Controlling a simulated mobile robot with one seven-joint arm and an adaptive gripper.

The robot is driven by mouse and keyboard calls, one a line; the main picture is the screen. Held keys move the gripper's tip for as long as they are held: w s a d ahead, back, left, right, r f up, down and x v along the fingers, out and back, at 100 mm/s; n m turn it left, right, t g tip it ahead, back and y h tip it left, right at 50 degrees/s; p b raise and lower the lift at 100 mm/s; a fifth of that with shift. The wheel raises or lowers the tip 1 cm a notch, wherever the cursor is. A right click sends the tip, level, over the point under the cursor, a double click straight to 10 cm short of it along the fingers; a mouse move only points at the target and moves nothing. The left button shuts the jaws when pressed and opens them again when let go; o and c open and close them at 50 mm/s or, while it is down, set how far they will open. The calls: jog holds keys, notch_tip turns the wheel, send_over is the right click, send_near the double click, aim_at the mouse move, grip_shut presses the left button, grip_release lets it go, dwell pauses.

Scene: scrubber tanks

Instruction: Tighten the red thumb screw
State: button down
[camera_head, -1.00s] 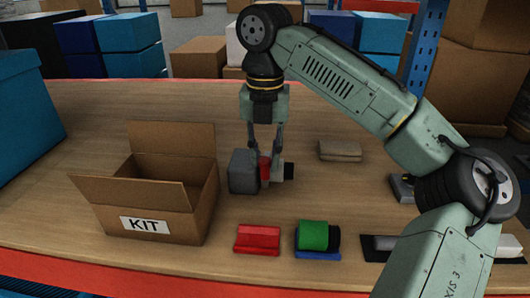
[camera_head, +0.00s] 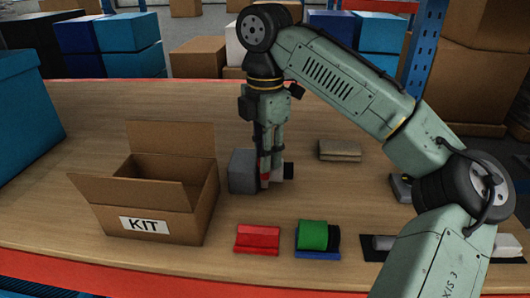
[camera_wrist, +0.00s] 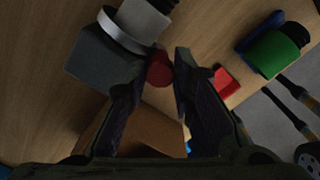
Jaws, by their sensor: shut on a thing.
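The red thumb screw (camera_head: 265,178) sits between a grey block (camera_head: 242,171) and a pale part with a black end (camera_head: 289,170), in the middle of the table. In the wrist view the screw's round red head (camera_wrist: 160,70) lies between my fingertips, beside the grey block (camera_wrist: 100,62) and a pale cylinder with a metal band (camera_wrist: 126,40). My gripper (camera_head: 265,170) points straight down from above and is shut on the screw. Its fingers hide part of the screw in the head view.
An open cardboard box marked KIT (camera_head: 146,225) stands at left. A red block (camera_head: 257,239) and a green roll (camera_head: 313,235) on a blue base lie in front. A tan pad (camera_head: 340,150) lies behind right.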

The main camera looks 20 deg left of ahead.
jog(key=m, duration=0.4)
jog(key=shift+m, duration=0.3)
jog(key=m, duration=1)
jog(key=shift+m, duration=0.4)
jog(key=m, duration=0.5)
jog(key=shift+s+m, duration=0.1)
jog(key=shift+m, duration=0.2)
jog(key=m, duration=0.4)
jog(key=shift+m, duration=0.3)
jog(key=m, duration=1)
jog(key=shift+m, duration=0.4)
jog(key=m, duration=0.4)
jog(key=shift+m, duration=0.3)
